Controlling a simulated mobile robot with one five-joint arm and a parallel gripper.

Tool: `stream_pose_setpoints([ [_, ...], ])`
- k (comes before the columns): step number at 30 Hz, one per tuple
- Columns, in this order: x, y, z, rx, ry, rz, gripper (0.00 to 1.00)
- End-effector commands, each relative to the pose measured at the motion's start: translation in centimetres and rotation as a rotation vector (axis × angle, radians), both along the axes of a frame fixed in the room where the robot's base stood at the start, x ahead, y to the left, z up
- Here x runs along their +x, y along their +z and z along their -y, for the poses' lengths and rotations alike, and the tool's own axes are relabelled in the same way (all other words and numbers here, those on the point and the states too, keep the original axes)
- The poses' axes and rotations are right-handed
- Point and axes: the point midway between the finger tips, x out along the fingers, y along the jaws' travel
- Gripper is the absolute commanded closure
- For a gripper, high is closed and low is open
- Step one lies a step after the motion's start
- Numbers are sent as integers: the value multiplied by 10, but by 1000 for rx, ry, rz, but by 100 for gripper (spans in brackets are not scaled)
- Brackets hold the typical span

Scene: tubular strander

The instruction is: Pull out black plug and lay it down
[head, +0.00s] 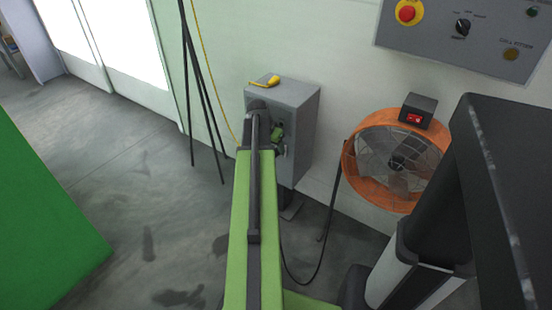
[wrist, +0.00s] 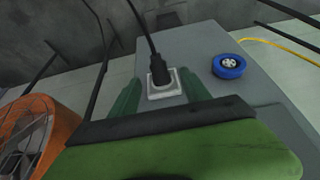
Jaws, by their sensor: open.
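The black plug (wrist: 160,72) sits in a white square socket (wrist: 163,88) on the face of a grey box (head: 302,115). Its black cable runs up and away in the wrist view. My gripper (wrist: 159,78) is open, with one green finger on each side of the plug and socket in the picture. I see gaps between the fingers and the plug and cannot tell their depth. In the head view my gripper (head: 279,134) is at the front of the box, and my arm hides the plug.
A blue round fitting (wrist: 229,66) is beside the socket. An orange fan (head: 393,160) stands right of the box. The floor (head: 130,175) at left is open.

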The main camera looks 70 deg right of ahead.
Motion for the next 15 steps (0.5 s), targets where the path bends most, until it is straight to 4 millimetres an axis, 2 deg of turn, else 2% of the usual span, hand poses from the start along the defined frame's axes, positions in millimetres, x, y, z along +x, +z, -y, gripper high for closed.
stream_pose_setpoints([
  [1, 0, -19, 4, 0, -1, 0, 44],
  [3, -1, -28, 9, 0, -1, 0, 44],
  [11, -2, -27, 10, 0, 0, 0, 44],
  [15, -2, -27, 10, 0, 1, 0, 60],
])
